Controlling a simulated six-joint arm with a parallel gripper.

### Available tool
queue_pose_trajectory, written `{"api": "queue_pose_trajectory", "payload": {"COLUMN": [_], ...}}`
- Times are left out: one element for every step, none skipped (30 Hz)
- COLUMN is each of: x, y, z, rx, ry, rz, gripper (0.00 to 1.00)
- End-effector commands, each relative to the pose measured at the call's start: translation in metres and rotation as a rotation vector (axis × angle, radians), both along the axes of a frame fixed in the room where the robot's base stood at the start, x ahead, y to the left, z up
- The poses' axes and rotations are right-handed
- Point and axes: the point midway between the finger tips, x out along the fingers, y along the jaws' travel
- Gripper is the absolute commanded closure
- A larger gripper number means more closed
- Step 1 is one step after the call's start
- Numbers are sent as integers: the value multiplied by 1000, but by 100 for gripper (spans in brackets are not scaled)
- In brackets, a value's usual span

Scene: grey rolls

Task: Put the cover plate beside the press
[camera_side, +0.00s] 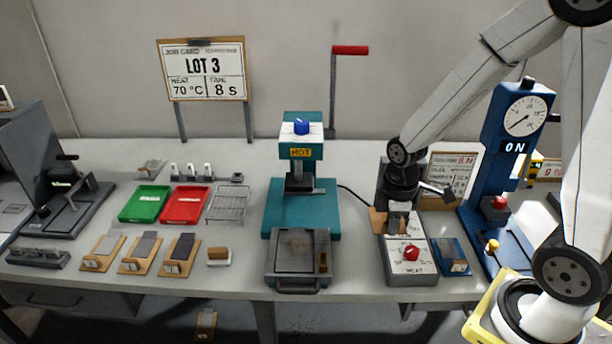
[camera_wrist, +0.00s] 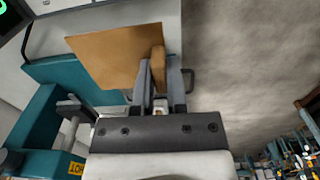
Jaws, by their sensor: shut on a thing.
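The cover plate is a flat tan-brown square with a raised grip bar. It shows large in the wrist view (camera_wrist: 112,52) and as a small brown patch in the side view (camera_side: 378,222). My gripper (camera_side: 397,219) is shut on the bar, seen between the fingers in the wrist view (camera_wrist: 158,80). In the side view the gripper appears over the grey heat control box (camera_side: 407,266), right of the press; the height gap is hard to tell. The teal press (camera_side: 302,205) with a HOT label stands mid-bench. Part of it shows at left in the wrist view (camera_wrist: 38,128).
A grey tray (camera_side: 282,284) sits in front of the press. A blue gauge stand (camera_side: 505,150) and a small blue block holder (camera_side: 452,270) are at right. Green (camera_side: 146,203) and red (camera_side: 186,205) trays are at left. Bare bench shows just left of the press.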

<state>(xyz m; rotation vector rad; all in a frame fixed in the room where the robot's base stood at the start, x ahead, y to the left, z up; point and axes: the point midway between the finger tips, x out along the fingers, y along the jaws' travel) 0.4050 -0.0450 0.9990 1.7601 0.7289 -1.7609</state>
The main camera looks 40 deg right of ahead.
Motion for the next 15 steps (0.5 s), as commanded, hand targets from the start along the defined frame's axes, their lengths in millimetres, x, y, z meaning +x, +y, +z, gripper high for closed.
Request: {"api": "queue_pose_trajectory", "payload": {"x": [-3, -5, -7, -8, -10, -11, -12, -13, -13, -14, -14, -14, -14, -14, -14], "y": [-8, -12, -16, -19, -21, -24, -25, -27, -28, -29, -29, -30, -30, -30, -30], "z": [0, 0, 0, 0, 0, -1, -1, -1, -1, -1, -1, -1, -1, -1, -1], "rx": [0, 0, 0, 0, 0, 0, 0, 0, 0, 0, 0, 0, 0, 0, 0], "ry": [-1, -1, -1, -1, -1, -1, -1, -1, -1, -1, -1, -1, -1, -1, -1], "rz": [-6, -6, -4, -4, -4, -2, -2, -2, -1, -1, 0, 0, 1, 1, 1], "gripper": [100, 100, 100, 100, 100, 100, 100, 100, 100, 100, 100, 100, 100, 100, 100]}}
